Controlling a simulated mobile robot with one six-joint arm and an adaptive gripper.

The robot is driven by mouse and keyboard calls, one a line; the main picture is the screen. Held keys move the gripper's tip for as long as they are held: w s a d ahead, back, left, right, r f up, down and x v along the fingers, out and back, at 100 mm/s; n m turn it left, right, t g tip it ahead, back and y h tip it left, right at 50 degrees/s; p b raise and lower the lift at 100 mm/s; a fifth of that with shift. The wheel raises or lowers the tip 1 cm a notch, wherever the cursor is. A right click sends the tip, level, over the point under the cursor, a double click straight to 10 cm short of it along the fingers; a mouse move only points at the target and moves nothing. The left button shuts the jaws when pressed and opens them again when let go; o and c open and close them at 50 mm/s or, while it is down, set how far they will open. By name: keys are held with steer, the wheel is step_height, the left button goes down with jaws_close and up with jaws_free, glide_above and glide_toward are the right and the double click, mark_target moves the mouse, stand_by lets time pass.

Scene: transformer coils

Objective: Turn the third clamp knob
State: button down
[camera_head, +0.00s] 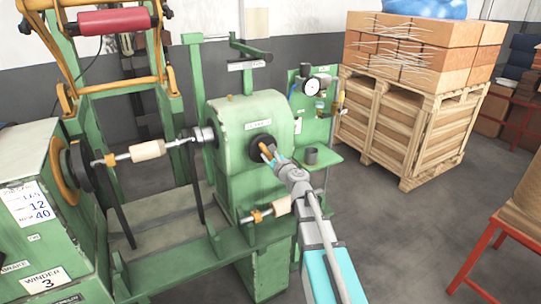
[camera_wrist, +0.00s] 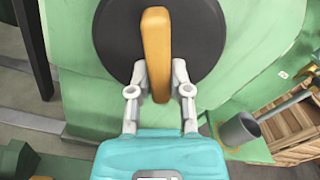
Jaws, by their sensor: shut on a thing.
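An orange clamp knob (camera_wrist: 155,45) stands out as an upright bar from a round black disc (camera_wrist: 108,28) in the wrist view. In the head view the knob (camera_head: 265,149) shows on the front face of the green machine housing (camera_head: 233,128). My gripper (camera_wrist: 160,88) is shut on the lower part of the knob, with one grey finger on each side. In the head view my gripper (camera_head: 273,160) reaches the knob from the lower right and partly hides it. Which number this knob bears cannot be read.
A grey cup (camera_head: 311,155) stands on a green shelf right of the housing, near a pressure gauge (camera_head: 312,87). A wooden crate (camera_head: 405,130) with brick-coloured boxes stands behind. A pale roller (camera_head: 147,150) is at left, another (camera_head: 278,207) below my gripper. Open floor lies to the right.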

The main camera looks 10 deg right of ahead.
steer(key=shift+m, duration=0.8)
steer(key=shift+w, duration=0.1)
steer(key=c, duration=0.6)
jaws_free()
steer(key=shift+o, duration=0.2)
steer(key=shift+s, duration=0.2)
steer(key=v, duration=1.1)
steer(key=shift+s, duration=0.35)
